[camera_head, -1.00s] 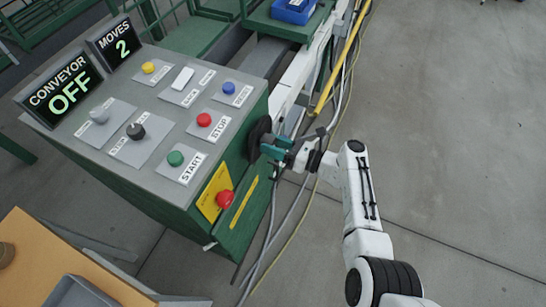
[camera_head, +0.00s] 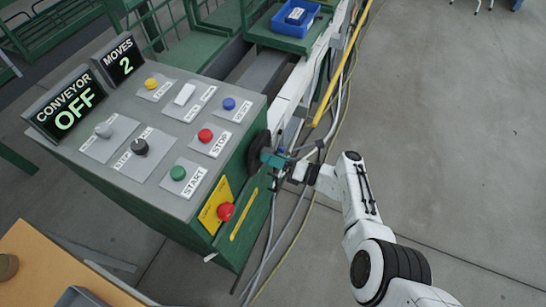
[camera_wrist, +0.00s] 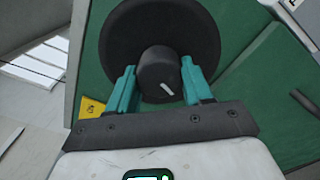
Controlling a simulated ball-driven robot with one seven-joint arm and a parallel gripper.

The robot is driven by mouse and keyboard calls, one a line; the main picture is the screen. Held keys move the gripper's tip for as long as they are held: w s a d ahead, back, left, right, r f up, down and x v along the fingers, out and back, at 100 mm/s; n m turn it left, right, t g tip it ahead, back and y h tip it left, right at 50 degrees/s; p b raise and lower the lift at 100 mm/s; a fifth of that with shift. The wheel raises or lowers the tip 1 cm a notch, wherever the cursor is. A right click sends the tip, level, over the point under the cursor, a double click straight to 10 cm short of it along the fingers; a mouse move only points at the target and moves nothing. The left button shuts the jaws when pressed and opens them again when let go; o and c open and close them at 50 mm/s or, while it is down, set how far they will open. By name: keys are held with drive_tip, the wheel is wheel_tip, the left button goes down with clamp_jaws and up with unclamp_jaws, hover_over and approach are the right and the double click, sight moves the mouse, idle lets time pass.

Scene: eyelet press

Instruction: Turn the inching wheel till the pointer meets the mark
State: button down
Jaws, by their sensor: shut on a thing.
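The inching wheel (camera_head: 256,148) is a black disc on the right side of the green press cabinet. In the wrist view the wheel (camera_wrist: 195,28) shows face-on, with a dark round hub (camera_wrist: 157,70) that bears a short white line pointing to the lower right. My gripper (camera_head: 272,158) is at the wheel. In the wrist view its teal fingers (camera_wrist: 160,85) are on either side of the hub, shut on it. I cannot make out the mark in either view.
The cabinet top (camera_head: 130,172) carries several coloured buttons and knobs. The displays read CONVEYOR OFF (camera_head: 66,107) and MOVES 2 (camera_head: 120,58). A red mushroom button (camera_head: 225,211) on yellow is near the wheel. Cables run along the floor. The floor at right is clear.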

drive_tip(key=shift+f, duration=0.1)
drive_tip(key=shift+c, duration=2.3)
unclamp_jaws()
drive_tip(key=p+v, duration=0.2)
drive_tip(key=v, duration=0.8)
drive_tip(key=shift+d, duration=0.4)
drive_tip(key=shift+s, duration=0.15)
